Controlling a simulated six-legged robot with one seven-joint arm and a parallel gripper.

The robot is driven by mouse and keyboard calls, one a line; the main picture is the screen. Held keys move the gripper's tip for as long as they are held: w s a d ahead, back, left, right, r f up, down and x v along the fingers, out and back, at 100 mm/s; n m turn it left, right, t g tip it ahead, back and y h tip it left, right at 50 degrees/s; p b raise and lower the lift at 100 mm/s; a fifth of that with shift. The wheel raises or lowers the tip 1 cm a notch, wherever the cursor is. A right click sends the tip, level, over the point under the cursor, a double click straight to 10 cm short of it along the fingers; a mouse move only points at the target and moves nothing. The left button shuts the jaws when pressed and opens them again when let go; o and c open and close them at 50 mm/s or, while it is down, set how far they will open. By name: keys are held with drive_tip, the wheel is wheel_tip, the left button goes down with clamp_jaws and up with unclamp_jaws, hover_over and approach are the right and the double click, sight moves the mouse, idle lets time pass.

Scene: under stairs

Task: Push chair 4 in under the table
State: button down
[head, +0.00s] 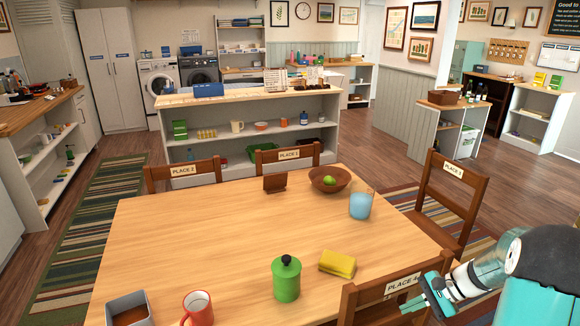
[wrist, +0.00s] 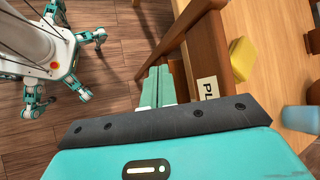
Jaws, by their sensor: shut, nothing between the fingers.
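Chair 4 (head: 372,297), brown wood with a "PLACE 4" label on its back, stands at the near right side of the table (head: 215,230). Its top rail rises in front of the tabletop edge, and its seat is mostly hidden. In the wrist view, the chair back (wrist: 207,52) runs beside my fingers, with part of the label showing and the tabletop (wrist: 268,70) beyond. My gripper (head: 412,304) is shut and empty at the right part of the chair back. In the wrist view its closed fingertips (wrist: 158,74) are right beside the wood; I cannot tell whether they touch.
On the table are a yellow sponge (head: 338,263), green canister (head: 286,279), red mug (head: 197,308), blue glass (head: 361,204) and bowl (head: 329,180). The place 3 chair (head: 445,200) stands at the right side. Bare floor (wrist: 110,70) lies behind chair 4.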

drive_tip(key=s+a+r+n+h, duration=0.6)
drive_tip(key=a+r, duration=0.4)
drive_tip(key=r, duration=0.4)
drive_tip(key=s+a+r+n+t+h, duration=0.1)
drive_tip(key=s+a+r+n+t, duration=0.1)
drive_tip(key=s, duration=0.6)
drive_tip(key=s+a+r+n+t+h, duration=0.1)
drive_tip(key=s+a+r+n, duration=0.3)
drive_tip(key=s+r, duration=0.2)
drive_tip(key=shift+s+a+r+t+h, duration=0.15)
drive_tip(key=shift+s+t+h, duration=0.25)
drive_tip(key=shift+s, duration=0.45)
